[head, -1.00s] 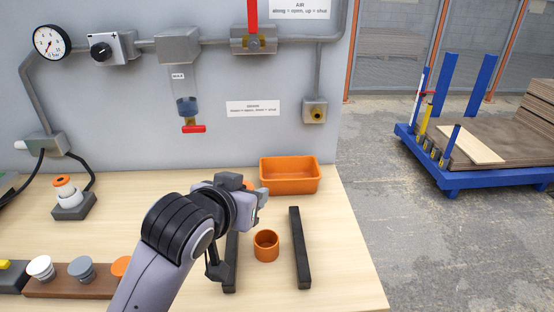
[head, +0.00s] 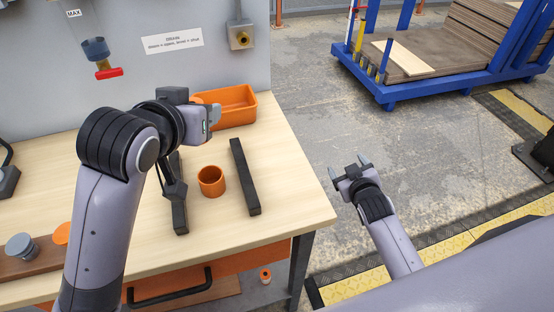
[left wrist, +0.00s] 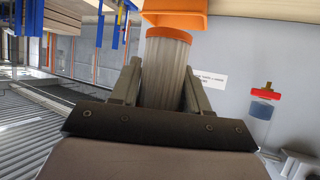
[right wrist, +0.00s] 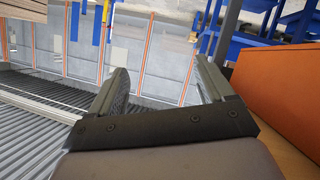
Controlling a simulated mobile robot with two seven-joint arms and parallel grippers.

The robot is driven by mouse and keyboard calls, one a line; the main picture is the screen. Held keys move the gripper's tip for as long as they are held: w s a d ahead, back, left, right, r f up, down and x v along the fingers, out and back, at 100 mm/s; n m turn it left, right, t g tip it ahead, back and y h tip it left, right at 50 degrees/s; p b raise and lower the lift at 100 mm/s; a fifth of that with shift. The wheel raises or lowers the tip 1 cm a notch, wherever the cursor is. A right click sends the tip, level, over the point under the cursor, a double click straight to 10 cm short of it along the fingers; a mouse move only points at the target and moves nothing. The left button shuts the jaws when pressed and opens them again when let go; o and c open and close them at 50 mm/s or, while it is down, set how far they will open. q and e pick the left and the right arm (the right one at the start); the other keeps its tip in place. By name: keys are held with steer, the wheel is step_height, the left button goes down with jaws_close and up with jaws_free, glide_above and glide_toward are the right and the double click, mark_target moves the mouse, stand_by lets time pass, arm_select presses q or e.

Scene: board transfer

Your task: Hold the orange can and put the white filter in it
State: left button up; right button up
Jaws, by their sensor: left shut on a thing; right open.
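The orange can (head: 211,188) stands upright on the table between two dark bars and looks open at the top. My left gripper (head: 212,118) is raised behind the can, near the orange bin. In the left wrist view it (left wrist: 163,85) is shut on the pale ribbed filter (left wrist: 165,75), which has an orange end cap. My right gripper (head: 352,168) is open and empty, off to the right of the table over the floor. Its parted fingers also show in the right wrist view (right wrist: 160,80).
Dark bars lie left (head: 179,210) and right (head: 244,175) of the can. An orange bin (head: 240,113) stands at the back of the table (head: 285,200). A blue cart (head: 400,92) stands beyond.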

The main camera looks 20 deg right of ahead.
steer(key=w+a+r+m+t+y, duration=0.25)
steer(key=r+m, duration=0.35)
steer(key=r, duration=0.5)
steer(key=w+a+r+m+t+y, duration=0.1)
steer(key=a+r+m+t+y, duration=0.2)
steer(key=r+m, duration=0.5)
steer(key=w+a+r+m+t+y, duration=0.15)
steer(key=a+r+m, duration=0.3)
steer(key=r, duration=0.85)
steer(key=s+a+r+m+g+y, duration=0.1)
steer(key=a+r+g+y, duration=0.1)
steer(key=a+y, duration=0.2)
steer(key=m+g+y, duration=0.5)
steer(key=g, duration=0.8)
glide_toward(222, 176)
steer(key=shift+w+d+r+n, duration=0.15)
steer(key=shift+d+r+n, duration=0.1)
steer(key=shift+d+r, duration=0.6)
steer(key=shift+s+a+f, duration=0.15)
steer(key=shift+s+f, duration=0.05)
steer(key=shift+f, duration=0.05)
steer(key=shift+a+f+g, duration=0.15)
steer(key=shift+a+g, duration=0.05)
steer(key=shift+g, duration=0.1)
steer(key=x, duration=1.1)
steer(key=shift+w+a+f, duration=0.1)
steer(key=shift+w+f, duration=0.05)
steer(key=shift+f, duration=0.05)
